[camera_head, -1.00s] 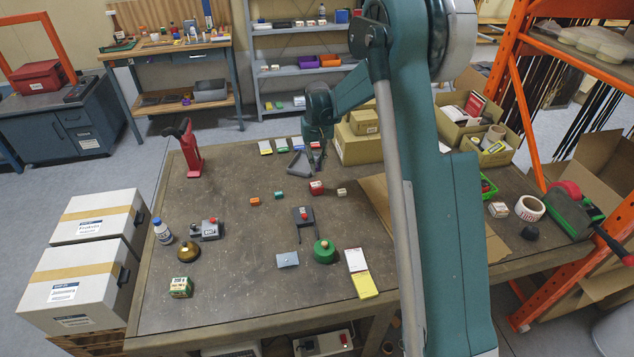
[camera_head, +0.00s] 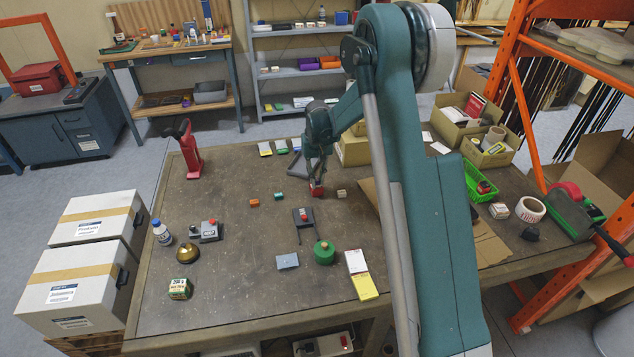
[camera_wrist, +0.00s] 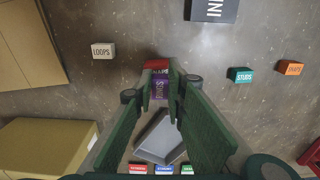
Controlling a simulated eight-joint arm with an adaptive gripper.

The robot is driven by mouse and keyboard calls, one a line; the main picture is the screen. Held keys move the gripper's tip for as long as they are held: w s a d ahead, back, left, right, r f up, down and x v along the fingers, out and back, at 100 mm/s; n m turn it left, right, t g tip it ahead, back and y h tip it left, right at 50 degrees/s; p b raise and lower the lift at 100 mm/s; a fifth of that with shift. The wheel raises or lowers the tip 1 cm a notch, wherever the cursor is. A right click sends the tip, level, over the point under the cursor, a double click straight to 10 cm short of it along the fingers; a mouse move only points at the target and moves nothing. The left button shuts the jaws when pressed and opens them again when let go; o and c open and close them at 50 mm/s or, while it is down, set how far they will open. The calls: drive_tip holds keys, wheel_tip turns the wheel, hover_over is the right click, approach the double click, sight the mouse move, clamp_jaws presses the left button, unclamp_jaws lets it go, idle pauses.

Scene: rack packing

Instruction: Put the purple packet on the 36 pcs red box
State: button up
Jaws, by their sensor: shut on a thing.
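The red box (camera_head: 317,191) stands on the table near its middle, directly below my gripper (camera_head: 316,180). In the wrist view the red box (camera_wrist: 156,65) shows just beyond the fingertips; its white lettering is partly covered. The purple packet (camera_wrist: 160,89), with white lettering, is between the fingers of my gripper (camera_wrist: 160,82), which is shut on it. The packet is at or just above the red box; I cannot tell whether they touch. The packet cannot be made out in the head view.
A white LOOPS block (camera_wrist: 104,50), a teal STUDS block (camera_wrist: 240,75) and an orange block (camera_wrist: 290,68) lie around the red box. A grey angular tray (camera_wrist: 160,137) lies behind it. Cardboard boxes (camera_head: 353,150) stand close by. The front middle of the table holds a green round object (camera_head: 324,253).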

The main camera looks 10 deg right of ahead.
sight(317, 181)
drive_tip(key=shift+f, duration=0.65)
drive_tip(key=shift+f, duration=0.15)
drive_tip(key=o, duration=0.8)
wheel_tip(317, 181, up, 12)
drive_tip(key=shift+r+p, duration=0.15)
drive_tip(key=shift+p, duration=0.3)
drive_tip(key=shift+s+r, duration=0.1)
idle(0.3)
